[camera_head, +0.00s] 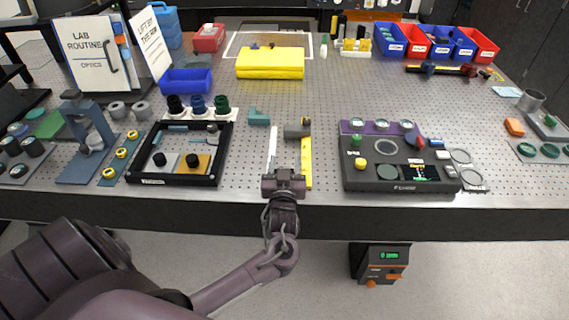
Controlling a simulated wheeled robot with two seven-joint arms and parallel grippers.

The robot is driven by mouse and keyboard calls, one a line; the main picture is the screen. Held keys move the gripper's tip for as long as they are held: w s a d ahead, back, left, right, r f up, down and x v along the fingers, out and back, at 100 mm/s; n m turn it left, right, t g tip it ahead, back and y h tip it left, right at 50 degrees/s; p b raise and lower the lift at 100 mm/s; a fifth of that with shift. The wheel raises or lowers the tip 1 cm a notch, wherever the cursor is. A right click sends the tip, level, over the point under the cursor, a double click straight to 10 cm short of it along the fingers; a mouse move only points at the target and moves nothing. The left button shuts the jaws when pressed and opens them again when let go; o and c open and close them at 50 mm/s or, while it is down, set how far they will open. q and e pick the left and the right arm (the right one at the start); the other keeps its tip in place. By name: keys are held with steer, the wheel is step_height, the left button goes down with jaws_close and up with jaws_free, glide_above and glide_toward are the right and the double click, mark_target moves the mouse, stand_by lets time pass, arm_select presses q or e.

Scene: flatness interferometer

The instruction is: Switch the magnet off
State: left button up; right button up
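My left gripper (287,140) reaches forward over the front edge of the bench, near the middle. Its fingers look spread apart, with a pale finger at the left. A small grey block with a dark knob-like part (297,130) lies at the far end of the gripper, close to the right finger side. It may be the magnet; no label on it is readable, and I cannot tell its switch position or whether the gripper touches it. My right gripper is not in view.
A black-framed tray (131,165) stands left of the gripper, a dark instrument panel (400,187) right. A teal piece (259,117) lies just beyond the gripper. A yellow block (270,65) is farther back. A box with a green display (380,263) sits below the bench edge.

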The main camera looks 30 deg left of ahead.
arm_select(q)
steer(key=c, duration=0.9)
steer(key=shift+o, duration=0.2)
steer(key=shift+n+g+y, duration=0.4)
steer(key=shift+n+y, duration=0.1)
steer(key=shift+y, duration=0.1)
steer(key=shift+a, duration=0.1)
steer(key=o, duration=1)
